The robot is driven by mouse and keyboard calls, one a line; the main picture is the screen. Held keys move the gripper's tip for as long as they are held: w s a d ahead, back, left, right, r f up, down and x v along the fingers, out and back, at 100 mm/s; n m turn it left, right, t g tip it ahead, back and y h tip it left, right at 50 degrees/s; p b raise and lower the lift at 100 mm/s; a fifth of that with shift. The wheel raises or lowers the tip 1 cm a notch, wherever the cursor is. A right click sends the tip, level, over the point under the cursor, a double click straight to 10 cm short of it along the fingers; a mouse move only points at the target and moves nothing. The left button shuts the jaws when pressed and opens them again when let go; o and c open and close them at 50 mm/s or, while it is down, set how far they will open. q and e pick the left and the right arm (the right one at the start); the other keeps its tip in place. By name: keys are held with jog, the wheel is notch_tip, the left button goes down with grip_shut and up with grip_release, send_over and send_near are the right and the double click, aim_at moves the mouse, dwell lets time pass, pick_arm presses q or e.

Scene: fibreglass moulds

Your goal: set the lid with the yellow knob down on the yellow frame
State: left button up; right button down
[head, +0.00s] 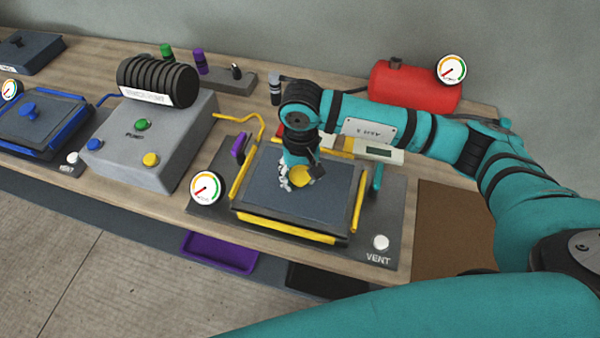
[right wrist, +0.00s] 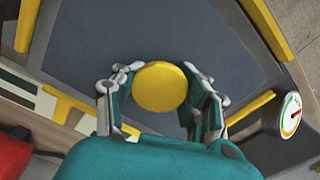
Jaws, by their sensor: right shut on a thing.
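The lid (head: 325,202) is a dark grey-blue plate with a round yellow knob (right wrist: 160,87). It lies over the yellow frame (head: 285,229), with yellow bars showing around it in the head view. My right gripper (head: 296,183) points down at the lid's middle and is shut on the knob, a finger on each side. The lid's plate (right wrist: 205,40) also fills much of the right wrist view. I cannot tell whether the lid touches the frame or is held slightly above it. My left gripper is not in view.
A gauge (head: 205,188) stands left of the frame, a white VENT button (head: 381,242) at its front right. A grey pump box (head: 150,145), a blue-framed mould (head: 45,125) and a red tank (head: 410,88) share the bench. A brown mat (head: 448,235) lies to the right.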

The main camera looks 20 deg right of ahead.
aim_at(301, 174)
jog(key=c, duration=1.1)
grip_release()
jog(key=shift+c, duration=0.2)
jog(key=o, duration=0.5)
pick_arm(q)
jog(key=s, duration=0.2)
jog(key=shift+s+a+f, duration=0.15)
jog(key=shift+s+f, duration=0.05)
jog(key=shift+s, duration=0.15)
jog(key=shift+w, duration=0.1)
pick_arm(e)
jog(key=shift+r, duration=0.4)
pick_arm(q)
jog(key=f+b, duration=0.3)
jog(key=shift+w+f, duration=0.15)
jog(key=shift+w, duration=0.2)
pick_arm(e)
notch_tip(301, 174, up, 11)
jog(key=shift+r, duration=0.15)
